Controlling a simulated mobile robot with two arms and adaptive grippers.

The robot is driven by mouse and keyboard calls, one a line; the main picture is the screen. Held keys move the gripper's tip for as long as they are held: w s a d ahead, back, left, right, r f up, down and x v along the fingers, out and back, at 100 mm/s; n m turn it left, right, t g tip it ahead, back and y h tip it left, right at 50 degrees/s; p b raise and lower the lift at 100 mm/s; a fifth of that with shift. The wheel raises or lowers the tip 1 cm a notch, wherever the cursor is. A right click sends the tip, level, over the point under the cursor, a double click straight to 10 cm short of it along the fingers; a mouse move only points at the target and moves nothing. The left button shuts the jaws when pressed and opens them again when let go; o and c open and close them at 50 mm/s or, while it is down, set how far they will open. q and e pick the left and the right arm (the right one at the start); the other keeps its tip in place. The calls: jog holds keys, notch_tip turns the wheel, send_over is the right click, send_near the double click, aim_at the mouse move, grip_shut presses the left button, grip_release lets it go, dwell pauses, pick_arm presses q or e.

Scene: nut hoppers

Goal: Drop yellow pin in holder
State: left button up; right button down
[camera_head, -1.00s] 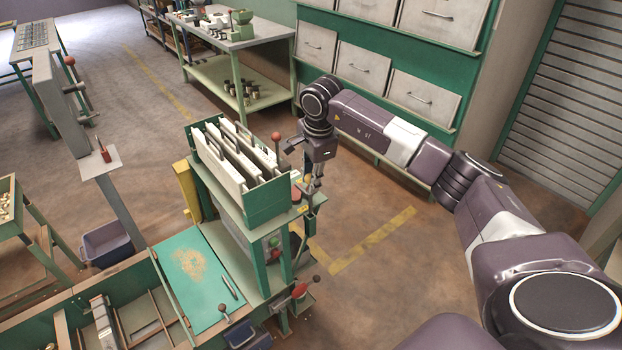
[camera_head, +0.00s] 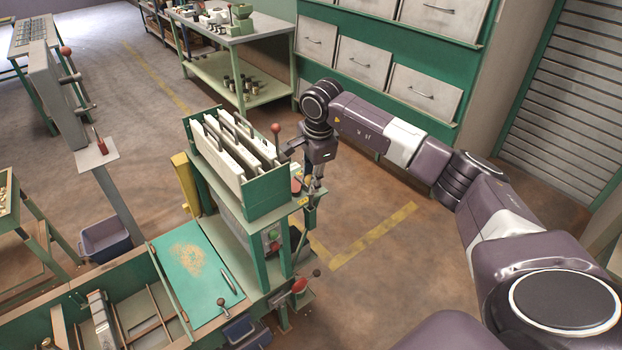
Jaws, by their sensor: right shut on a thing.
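My right gripper (camera_head: 314,193) points down beside the right side of the green hopper stand (camera_head: 268,193). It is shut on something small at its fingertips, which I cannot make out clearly. Small yellow spots show by the fingertips, at the stand's side ledge, but I cannot tell the yellow pin's outline from the ledge. The holder is not clearly visible; the gripper and the stand's edge crowd that spot. My left gripper is not in view.
A red-knobbed lever (camera_head: 276,129) rises close to the left of my right gripper. A green tray (camera_head: 197,270) lies at the stand's foot, with a red-handled lever (camera_head: 299,286) nearby. Grey drawers (camera_head: 362,66) line the back. The floor right of the stand is clear.

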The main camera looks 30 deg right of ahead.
jog(key=shift+f+b, duration=1.65)
jog(key=shift+f, duration=0.8)
jog(key=c, duration=1.6)
grip_release()
jog(key=shift+r, duration=0.1)
jog(key=shift+r, duration=0.1)
notch_tip(320, 180, up, 12)
jog(key=s, duration=0.2)
jog(key=shift+s+a+f, duration=0.15)
jog(key=shift+s+f, duration=0.05)
jog(key=shift+f, duration=0.05)
